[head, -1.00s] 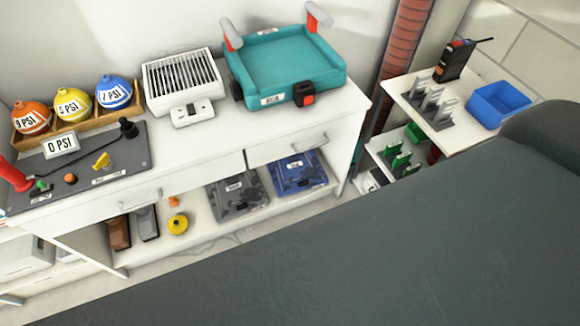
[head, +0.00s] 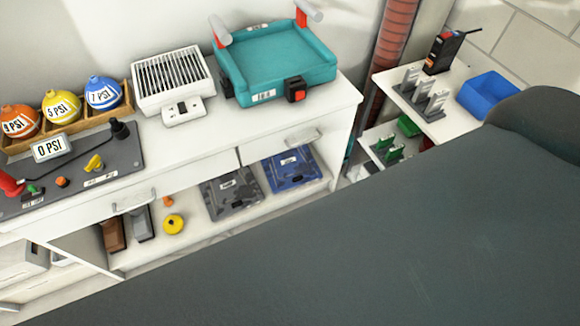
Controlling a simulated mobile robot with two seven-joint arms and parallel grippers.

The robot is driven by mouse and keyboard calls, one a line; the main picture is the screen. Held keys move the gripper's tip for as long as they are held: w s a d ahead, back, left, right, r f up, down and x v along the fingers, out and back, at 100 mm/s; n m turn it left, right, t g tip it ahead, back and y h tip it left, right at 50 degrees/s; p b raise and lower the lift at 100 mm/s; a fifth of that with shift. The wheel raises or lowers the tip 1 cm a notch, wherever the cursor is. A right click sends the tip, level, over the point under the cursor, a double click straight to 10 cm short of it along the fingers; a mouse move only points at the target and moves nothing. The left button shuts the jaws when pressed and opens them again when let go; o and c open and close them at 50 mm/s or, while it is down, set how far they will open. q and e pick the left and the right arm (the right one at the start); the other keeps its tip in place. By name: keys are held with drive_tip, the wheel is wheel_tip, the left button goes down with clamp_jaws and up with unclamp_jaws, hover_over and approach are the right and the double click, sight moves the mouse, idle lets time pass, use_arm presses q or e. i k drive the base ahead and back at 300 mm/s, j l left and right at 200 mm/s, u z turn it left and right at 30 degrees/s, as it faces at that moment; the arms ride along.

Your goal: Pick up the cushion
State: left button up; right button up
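No thing here is clearly a cushion. A teal, padded-looking, tray-shaped piece (head: 275,62) with two red and grey handles and a black and red buckle sits on the white cabinet top. Two flat, folded-looking packs lie on the lower shelf, one grey camouflage (head: 230,195) and one blue (head: 291,170); I cannot tell if either is a cushion. Neither of my grippers is in view.
A large dark grey surface (head: 330,250) fills the foreground and hides part of the floor. The white cabinet (head: 205,145) also holds a white grille box (head: 173,75), coloured PSI balls (head: 62,106) and a control panel (head: 105,158). A blue bin (head: 487,95) stands right.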

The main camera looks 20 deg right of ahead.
sight(291, 169)
drive_tip(key=z, duration=1.65)
drive_tip(key=i+j, duration=0.15)
drive_tip(key=i, duration=0.8)
